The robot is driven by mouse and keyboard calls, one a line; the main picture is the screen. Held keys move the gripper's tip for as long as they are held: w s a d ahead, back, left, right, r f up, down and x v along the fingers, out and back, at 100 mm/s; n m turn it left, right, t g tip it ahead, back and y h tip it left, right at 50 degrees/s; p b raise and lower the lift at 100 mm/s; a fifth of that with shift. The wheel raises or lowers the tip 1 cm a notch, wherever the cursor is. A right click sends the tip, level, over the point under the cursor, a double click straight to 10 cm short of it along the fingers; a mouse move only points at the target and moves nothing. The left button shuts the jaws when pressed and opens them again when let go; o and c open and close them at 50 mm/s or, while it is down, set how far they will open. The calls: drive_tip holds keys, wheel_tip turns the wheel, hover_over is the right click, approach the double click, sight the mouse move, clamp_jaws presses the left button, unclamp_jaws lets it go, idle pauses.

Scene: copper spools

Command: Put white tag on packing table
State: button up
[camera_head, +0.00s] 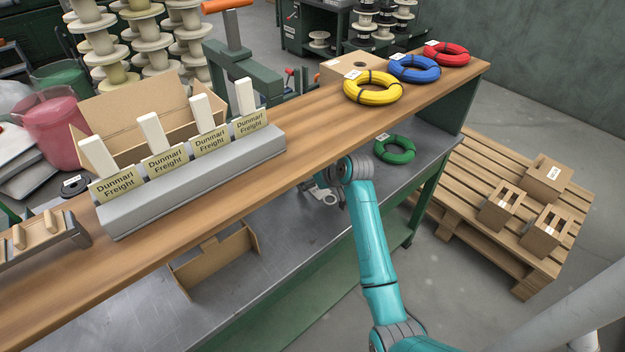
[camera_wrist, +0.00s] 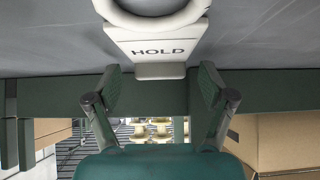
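A white tag marked HOLD (camera_wrist: 160,52), with a ring-shaped end, shows at the top of the wrist view. In the head view, a small white piece that looks like the tag (camera_head: 329,198) lies on the grey lower surface (camera_head: 290,225) of the green-framed bench. My gripper (camera_wrist: 158,88) is open, with its fingers apart on either side of the tag's near end and visible gaps to it. In the head view my gripper (camera_head: 322,188) is low over that grey surface, partly hidden by my wrist. I cannot tell which surface is the packing table.
A wooden upper shelf (camera_head: 250,195) overhangs the grey surface. It carries a grey rack (camera_head: 190,185) with Dunmarl Freight cards and yellow (camera_head: 373,88), blue (camera_head: 415,69) and red coils (camera_head: 447,54). A green coil (camera_head: 394,149) and an open cardboard box (camera_head: 215,262) sit below. A pallet (camera_head: 500,190) stands right.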

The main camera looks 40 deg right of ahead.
drive_tip(key=shift+r, duration=0.2)
drive_tip(key=v, duration=1.2)
drive_tip(key=shift+f, duration=0.1)
